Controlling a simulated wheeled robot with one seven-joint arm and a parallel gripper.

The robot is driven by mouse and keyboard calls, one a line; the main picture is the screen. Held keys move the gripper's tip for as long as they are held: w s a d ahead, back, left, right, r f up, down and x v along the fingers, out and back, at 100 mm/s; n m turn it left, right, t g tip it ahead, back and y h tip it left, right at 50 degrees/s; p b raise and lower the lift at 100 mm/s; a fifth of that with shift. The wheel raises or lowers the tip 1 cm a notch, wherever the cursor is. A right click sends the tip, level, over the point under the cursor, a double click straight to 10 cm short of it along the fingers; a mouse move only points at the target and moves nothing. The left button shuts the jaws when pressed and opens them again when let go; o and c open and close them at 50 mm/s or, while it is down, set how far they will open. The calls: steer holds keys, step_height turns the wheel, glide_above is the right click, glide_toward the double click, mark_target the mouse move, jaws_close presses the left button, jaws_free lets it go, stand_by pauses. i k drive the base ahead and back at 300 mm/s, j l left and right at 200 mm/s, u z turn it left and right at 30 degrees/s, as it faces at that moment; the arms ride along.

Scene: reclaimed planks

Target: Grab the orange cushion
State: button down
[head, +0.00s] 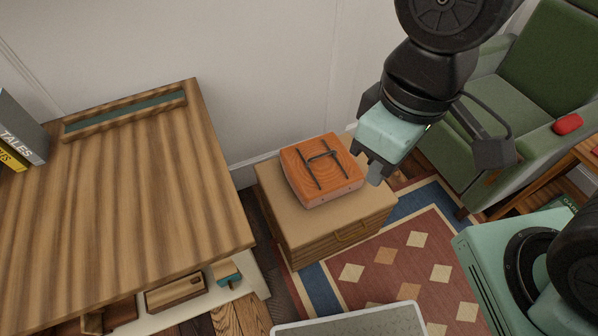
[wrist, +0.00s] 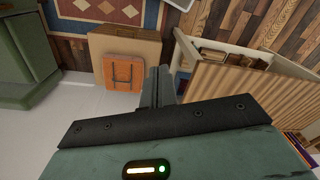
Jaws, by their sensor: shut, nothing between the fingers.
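The orange cushion (head: 335,187) is a thick square block with a ringed pattern and dark strap-like lines on top. It lies on a tan box-like stand (head: 290,222) against the wall. In the wrist view the cushion (wrist: 122,72) shows to the left of the fingers, on the stand (wrist: 147,48). My gripper (head: 375,172) is shut and empty, to the right of the cushion in the head view and apart from it. In the wrist view the closed fingers of my gripper (wrist: 159,84) point toward the stand's side.
A striped wooden cabinet (head: 130,190) stands left of the stand, with books (head: 20,135) and a long tray (head: 125,114) on top. A green armchair (head: 545,65) with a red item (head: 567,124) is at right. A patterned rug (head: 400,270) lies in front.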

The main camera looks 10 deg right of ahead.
mark_target(320, 169)
steer(key=i+l, duration=0.15)
steer(key=l, duration=0.2)
steer(key=i+l, duration=0.2)
steer(key=l, duration=0.15)
steer(key=i+l, duration=0.15)
steer(key=l, duration=0.2)
steer(key=i+l, duration=0.15)
steer(key=l, duration=0.25)
steer(key=i+l, duration=0.15)
steer(key=l, duration=0.2)
steer(key=i+u, duration=0.05)
